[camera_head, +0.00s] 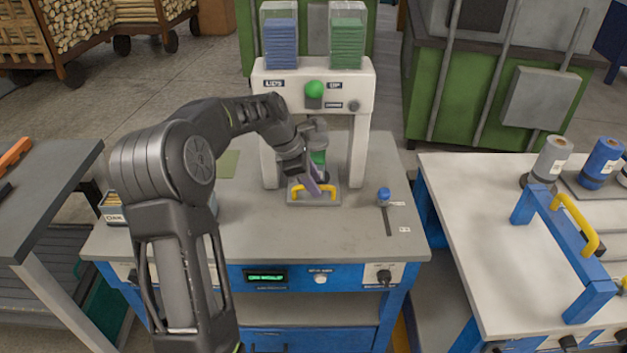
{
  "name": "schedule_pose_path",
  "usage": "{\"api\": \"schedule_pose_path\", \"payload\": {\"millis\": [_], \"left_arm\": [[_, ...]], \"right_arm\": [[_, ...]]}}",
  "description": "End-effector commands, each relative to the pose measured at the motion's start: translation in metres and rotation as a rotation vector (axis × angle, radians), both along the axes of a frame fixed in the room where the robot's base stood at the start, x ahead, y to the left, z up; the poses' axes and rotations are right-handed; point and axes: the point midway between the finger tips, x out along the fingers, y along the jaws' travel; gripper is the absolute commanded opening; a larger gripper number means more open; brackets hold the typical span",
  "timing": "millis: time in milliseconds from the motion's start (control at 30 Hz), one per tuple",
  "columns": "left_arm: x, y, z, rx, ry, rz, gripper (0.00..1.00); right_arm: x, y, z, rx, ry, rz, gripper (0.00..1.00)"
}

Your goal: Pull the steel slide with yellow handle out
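The steel slide (314,201) is a flat grey plate low in the opening of the white press-like machine. Its yellow handle (296,190) stands up near its front edge. My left gripper (314,187) reaches down from the left, with its fingers at the middle of the handle. The fingers cover part of the handle, and I cannot tell whether they are closed on it. A grey cylinder and a green part (318,157) show behind the fingers, above the slide. My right gripper is not in view.
The white machine (357,150) stands on the grey bench (270,240), with clear bins of blue and green pieces on top. A blue knob (384,194) sits right of the slide. The bench in front of the slide is clear. Another workbench (480,230) stands at right.

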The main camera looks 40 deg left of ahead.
Motion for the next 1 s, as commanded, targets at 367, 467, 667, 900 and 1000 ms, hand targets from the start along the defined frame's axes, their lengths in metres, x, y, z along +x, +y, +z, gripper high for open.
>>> {"api": "schedule_pose_path", "payload": {"millis": [367,467,667,900,1000], "left_arm": [[-0.0003,0.0002,0.0,0.0,0.0,0.0,0.17],[-0.0004,0.0002,0.0,0.0,0.0,0.0,0.09],[-0.0004,0.0002,0.0,0.0,0.0,0.0,0.0],[-0.0004,0.0003,0.0001,0.0,0.0,0.0,0.0],[-0.0004,0.0003,0.0001,0.0,0.0,0.0,0.0]], "right_arm": [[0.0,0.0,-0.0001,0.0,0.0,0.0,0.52],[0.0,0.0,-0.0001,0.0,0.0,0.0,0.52],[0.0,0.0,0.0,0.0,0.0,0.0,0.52],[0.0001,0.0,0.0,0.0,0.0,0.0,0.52],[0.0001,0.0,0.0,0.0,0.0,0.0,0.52]]}}
